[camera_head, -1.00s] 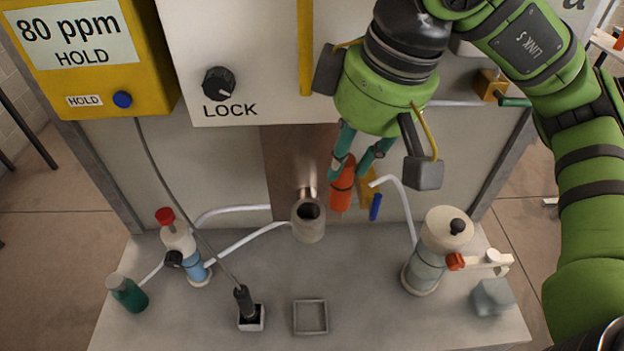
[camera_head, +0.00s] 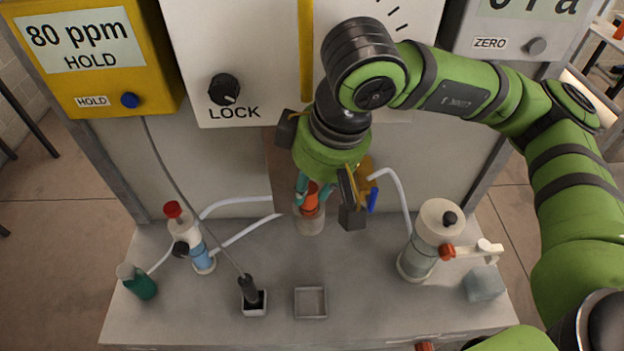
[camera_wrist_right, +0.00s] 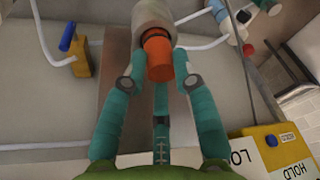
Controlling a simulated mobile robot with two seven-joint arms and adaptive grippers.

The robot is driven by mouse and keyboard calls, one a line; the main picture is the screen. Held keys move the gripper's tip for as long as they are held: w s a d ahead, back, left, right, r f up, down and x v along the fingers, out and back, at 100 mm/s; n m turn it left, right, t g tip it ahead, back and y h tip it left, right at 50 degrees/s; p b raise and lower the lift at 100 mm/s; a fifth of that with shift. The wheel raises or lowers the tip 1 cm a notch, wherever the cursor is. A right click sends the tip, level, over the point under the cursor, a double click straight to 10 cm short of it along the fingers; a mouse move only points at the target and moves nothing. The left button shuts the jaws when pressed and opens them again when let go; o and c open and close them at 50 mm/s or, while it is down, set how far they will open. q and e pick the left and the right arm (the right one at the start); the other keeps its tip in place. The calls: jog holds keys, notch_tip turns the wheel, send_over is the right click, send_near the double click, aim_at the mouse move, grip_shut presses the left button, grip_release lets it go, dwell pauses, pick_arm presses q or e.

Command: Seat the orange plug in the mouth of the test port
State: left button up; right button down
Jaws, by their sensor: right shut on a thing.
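The orange plug (camera_head: 311,201) is between the teal fingers of my right gripper (camera_head: 313,188), which is shut on it. The test port (camera_head: 309,224) is a grey upright cylinder directly below the plug in the head view. In the right wrist view, the plug (camera_wrist_right: 158,58) lines up with the port (camera_wrist_right: 155,14) and overlaps its mouth. The plug's lower end is hidden, so I cannot tell how deep it sits. The fingertips (camera_wrist_right: 162,80) are on either side of the plug. My left gripper is not in view.
A yellow valve with a blue lever (camera_head: 372,200) is close right of my gripper. A white-capped cylinder (camera_head: 430,238) stands right, a red-knobbed one (camera_head: 198,250) left. An empty square tray (camera_head: 310,316) and a probe holder (camera_head: 255,307) are in front. The front bench is mostly clear.

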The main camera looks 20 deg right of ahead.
jog(key=shift+f, duration=0.2)
jog(key=c, duration=1)
grip_release()
jog(key=shift+r, duration=0.1)
jog(key=shift+r, duration=0.5)
jog(key=b+v, duration=0.2)
jog(key=v, duration=0.9)
jog(key=shift+s+d+r, duration=0.1)
jog(key=shift+r, duration=0.05)
